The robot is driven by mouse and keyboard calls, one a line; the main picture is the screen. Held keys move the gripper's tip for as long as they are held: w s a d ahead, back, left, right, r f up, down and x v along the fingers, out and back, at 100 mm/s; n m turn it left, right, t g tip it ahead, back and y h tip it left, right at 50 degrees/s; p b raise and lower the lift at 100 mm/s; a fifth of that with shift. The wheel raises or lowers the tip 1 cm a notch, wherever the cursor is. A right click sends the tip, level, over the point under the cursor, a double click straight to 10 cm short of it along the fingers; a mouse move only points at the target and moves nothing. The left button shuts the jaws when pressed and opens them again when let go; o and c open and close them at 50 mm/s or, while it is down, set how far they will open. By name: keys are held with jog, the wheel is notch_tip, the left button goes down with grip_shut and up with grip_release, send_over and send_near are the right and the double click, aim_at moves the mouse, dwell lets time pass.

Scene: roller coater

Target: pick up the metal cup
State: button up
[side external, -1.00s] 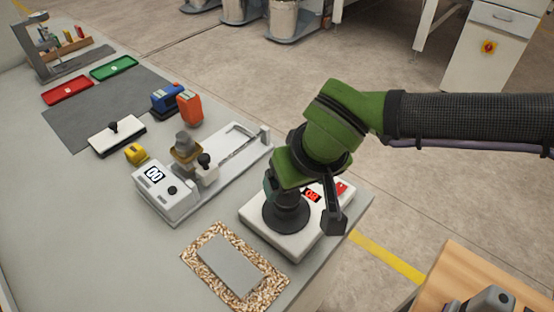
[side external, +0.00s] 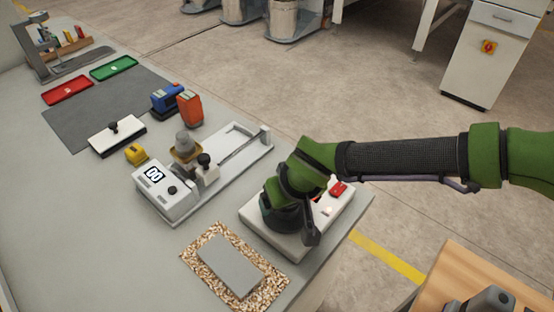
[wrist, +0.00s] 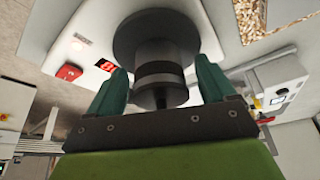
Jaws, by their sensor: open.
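A dark grey metal cylinder (wrist: 160,72) with a dark band and a small knob stands on a wide round dark plate (wrist: 135,35) in the wrist view; I take it to be the metal cup. My gripper (wrist: 162,76) is open, with one teal finger on each side of the cylinder. I cannot tell whether either finger touches it. In the side view my gripper hides the cylinder above the white device (side external: 262,233) with a red switch (side external: 338,188).
Blue and orange objects (side external: 189,108) stand behind. The table's right edge is close.

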jog(key=c, duration=1.2)
jog(key=shift+r, duration=0.1)
jog(key=shift+c, duration=0.2)
